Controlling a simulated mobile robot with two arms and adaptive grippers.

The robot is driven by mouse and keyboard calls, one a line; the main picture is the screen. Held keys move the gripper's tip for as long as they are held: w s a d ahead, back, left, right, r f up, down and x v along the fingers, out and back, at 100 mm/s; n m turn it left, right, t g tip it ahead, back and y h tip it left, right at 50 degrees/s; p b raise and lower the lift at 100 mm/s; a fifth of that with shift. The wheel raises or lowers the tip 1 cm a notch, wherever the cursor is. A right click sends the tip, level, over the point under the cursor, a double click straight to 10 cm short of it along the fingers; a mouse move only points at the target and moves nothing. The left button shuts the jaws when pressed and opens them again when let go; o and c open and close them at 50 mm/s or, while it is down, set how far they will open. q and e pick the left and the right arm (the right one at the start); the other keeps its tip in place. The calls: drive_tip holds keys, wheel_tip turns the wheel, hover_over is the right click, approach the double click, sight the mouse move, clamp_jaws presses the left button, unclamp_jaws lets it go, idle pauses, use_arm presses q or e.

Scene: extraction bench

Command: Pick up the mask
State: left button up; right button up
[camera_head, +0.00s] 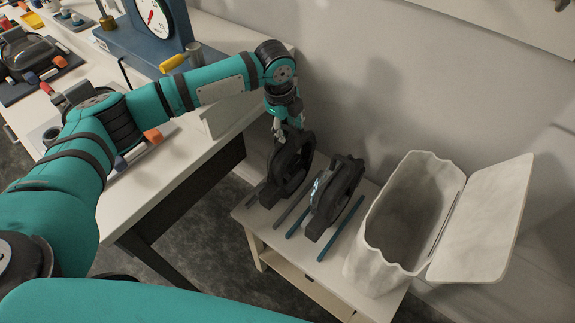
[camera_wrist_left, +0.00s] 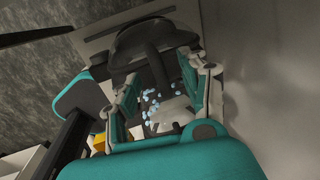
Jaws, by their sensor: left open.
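Two black masks stand upright side by side on a small white side table (camera_head: 252,226). The left mask (camera_head: 292,170) is directly under my left gripper (camera_head: 290,130); the other mask (camera_head: 335,196) is just to its right. My left gripper points down at the top of the left mask, its fingers apart. In the left wrist view my left gripper (camera_wrist_left: 160,98) is open, with a dark rounded mask shape (camera_wrist_left: 152,38) beyond the fingertips. Whether the fingers touch the mask I cannot tell. My right gripper is not in view.
A white bin (camera_head: 405,212) with its lid open (camera_head: 485,215) stands right of the masks. Grey and blue bars (camera_head: 341,228) lie beside them. A white bench (camera_head: 165,190) with a dial gauge (camera_head: 153,17) is at left. The wall is close behind.

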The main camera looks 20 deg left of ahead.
use_arm(q)
drive_tip(key=shift+w+f, duration=0.1)
drive_tip(key=shift+f, duration=0.5)
clamp_jaws()
